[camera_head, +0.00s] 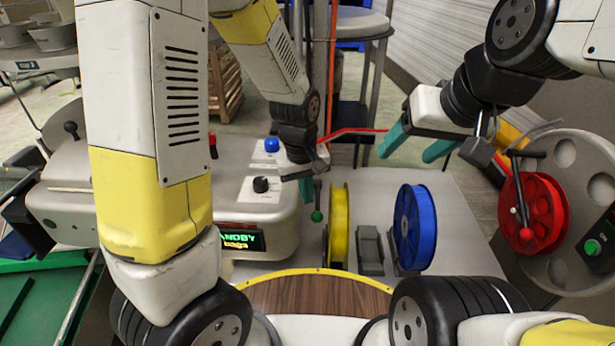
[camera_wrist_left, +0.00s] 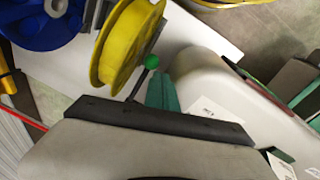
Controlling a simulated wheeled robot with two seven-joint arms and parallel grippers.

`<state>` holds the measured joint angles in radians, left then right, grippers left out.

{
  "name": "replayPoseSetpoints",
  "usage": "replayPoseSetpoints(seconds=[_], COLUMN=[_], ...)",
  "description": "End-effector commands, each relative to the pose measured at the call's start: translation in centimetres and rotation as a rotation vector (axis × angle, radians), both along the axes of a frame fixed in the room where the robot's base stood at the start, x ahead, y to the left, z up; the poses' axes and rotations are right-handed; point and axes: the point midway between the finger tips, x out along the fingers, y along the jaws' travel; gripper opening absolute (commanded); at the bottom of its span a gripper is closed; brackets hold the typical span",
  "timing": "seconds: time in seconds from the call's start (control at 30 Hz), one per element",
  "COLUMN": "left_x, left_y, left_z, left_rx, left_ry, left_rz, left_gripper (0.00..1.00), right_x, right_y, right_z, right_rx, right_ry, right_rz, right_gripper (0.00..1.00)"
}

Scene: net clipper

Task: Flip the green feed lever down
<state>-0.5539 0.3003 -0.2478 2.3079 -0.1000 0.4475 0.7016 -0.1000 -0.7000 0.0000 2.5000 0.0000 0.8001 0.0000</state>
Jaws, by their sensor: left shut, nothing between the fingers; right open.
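The green-knobbed feed lever (camera_head: 316,216) is on the right side of the grey machine, between its body and the yellow reel. In the head view the knob shows at the lower end of a thin stem; I cannot tell the stem's exact angle. In the left wrist view the green knob (camera_wrist_left: 152,61) is just beyond my left fingertips (camera_wrist_left: 162,92), with its stem beside them. My left gripper (camera_head: 306,188) is shut and empty, pointing down just above the knob; contact cannot be told. My right gripper (camera_head: 416,144) is open and empty, raised over the table's back.
The grey machine (camera_head: 262,212) has a lit display, a black knob (camera_head: 261,184) and a blue button (camera_head: 271,145). A yellow reel (camera_head: 339,225) and a blue reel (camera_head: 414,227) stand to the lever's right. A red reel (camera_head: 533,213) is on a grey disc at far right.

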Motion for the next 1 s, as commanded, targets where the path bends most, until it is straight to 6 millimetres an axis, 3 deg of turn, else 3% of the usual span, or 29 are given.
replayPoseSetpoints(seconds=[0.1,0.33,1.0], left_x=[-1.9,-4.0,-4.5], left_y=[0.1,0.4,0.8], left_z=[1.8,3.6,4.8], left_rx=[-0.003,-0.003,-0.015], left_ry=[-0.005,-0.004,-0.016], left_rz=[-0.002,0.0,-0.005], left_gripper=[0.0,0.0,0.0], right_x=[0.0,0.0,0.0], right_y=[0.0,0.0,0.0], right_z=[0.0,0.0,0.0], right_rx=[0.0,0.0,0.0], right_ry=[0.0,0.0,0.0], right_rz=[0.0,0.0,0.0], right_gripper=[0.63,0.63,0.63])
